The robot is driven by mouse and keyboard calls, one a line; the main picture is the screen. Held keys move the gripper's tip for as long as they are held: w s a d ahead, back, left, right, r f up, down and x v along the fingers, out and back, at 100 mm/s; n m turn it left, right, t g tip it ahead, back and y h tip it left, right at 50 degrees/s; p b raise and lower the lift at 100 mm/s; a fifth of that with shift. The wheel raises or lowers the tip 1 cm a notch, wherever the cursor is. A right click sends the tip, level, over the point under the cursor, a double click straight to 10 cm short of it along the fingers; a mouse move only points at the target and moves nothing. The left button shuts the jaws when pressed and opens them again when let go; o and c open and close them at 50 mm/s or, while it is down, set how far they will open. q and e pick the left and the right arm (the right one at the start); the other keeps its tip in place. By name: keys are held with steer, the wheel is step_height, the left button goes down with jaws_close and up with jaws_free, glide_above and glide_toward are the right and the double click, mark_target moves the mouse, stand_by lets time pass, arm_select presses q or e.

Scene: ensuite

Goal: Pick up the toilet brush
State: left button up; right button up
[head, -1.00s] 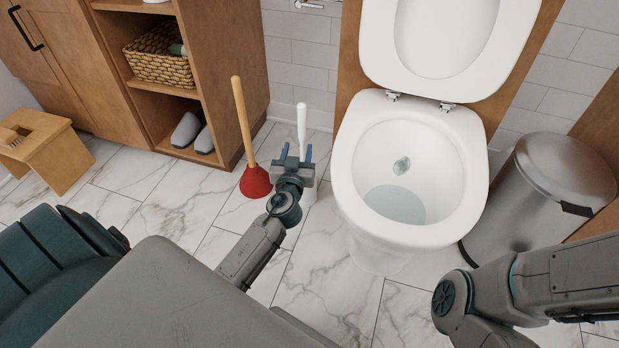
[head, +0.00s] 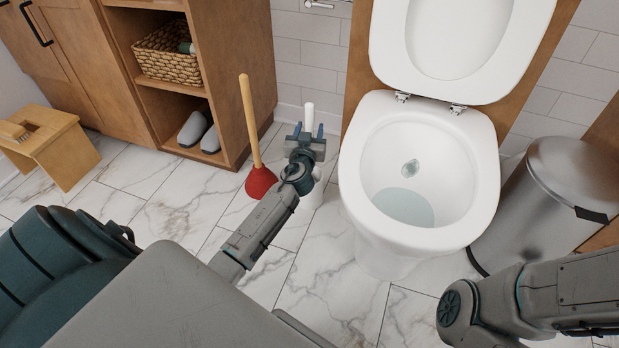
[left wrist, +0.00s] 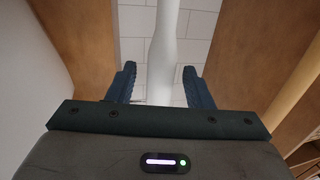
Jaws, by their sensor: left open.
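The toilet brush (head: 309,116) stands upright on the floor between the plunger and the toilet, its white handle rising behind my left gripper. Its lower part is mostly hidden by the gripper; a bit of white shows below. My left gripper (head: 305,131) is open at the handle, with one blue finger on each side in the head view. In the left wrist view the white handle (left wrist: 163,60) runs between the two open fingers (left wrist: 165,88), with gaps on both sides. My right arm shows at the lower right, but its gripper is out of view.
A plunger (head: 261,181) with a red cup and wooden handle stands just left of my left gripper. The toilet (head: 365,215), lid up, is close on the right. A wooden cabinet (head: 240,60) stands behind left, a metal bin (head: 540,205) far right, a stool (head: 60,150) far left.

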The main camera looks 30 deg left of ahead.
arm_select(q)
jaws_close()
steer(key=shift+r, duration=0.15)
